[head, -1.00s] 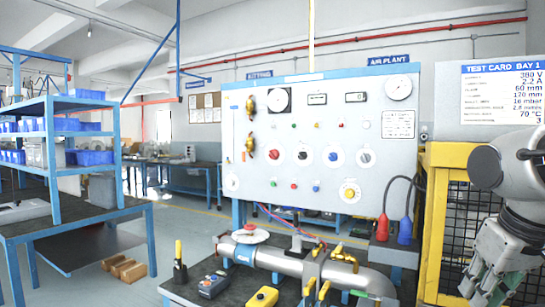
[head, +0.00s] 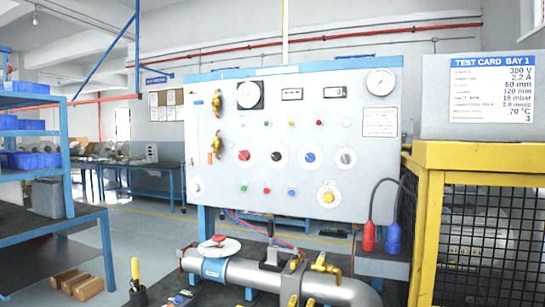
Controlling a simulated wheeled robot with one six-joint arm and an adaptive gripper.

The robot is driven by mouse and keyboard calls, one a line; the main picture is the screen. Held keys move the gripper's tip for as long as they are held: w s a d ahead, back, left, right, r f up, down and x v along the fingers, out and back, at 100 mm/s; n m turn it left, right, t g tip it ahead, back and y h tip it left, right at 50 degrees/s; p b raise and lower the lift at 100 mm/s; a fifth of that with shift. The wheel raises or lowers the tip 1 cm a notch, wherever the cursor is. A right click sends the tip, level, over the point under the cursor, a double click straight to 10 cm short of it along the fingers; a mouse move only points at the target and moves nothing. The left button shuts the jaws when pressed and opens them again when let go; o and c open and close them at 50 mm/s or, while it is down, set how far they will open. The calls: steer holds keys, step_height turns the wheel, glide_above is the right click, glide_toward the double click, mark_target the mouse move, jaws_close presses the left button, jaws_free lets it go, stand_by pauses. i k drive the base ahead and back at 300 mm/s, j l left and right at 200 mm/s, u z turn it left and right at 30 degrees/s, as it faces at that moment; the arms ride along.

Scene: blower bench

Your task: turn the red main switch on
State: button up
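The red main switch (head: 243,156) is a red knob on a pale round plate. It sits at the left of the row of rotary knobs on the upright white control panel (head: 225,120). Its on or off position is too small to tell. To its right are a black knob (head: 277,156), a blue knob (head: 310,157) and a grey knob (head: 346,159). My gripper is not in the head view now, so its state and distance to the switch are hidden.
A grey pipe with a red-topped round valve (head: 219,241) crosses the bench below the panel. A yellow cage (head: 475,155) stands at right, blue shelving (head: 66,155) at left. Floor shows between shelving and bench.

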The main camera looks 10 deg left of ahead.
mark_target(244, 155)
steer(key=j+z, duration=0.3)
steer(key=j, duration=0.4)
steer(key=j+z, duration=0.35)
steer(key=j, duration=0.35)
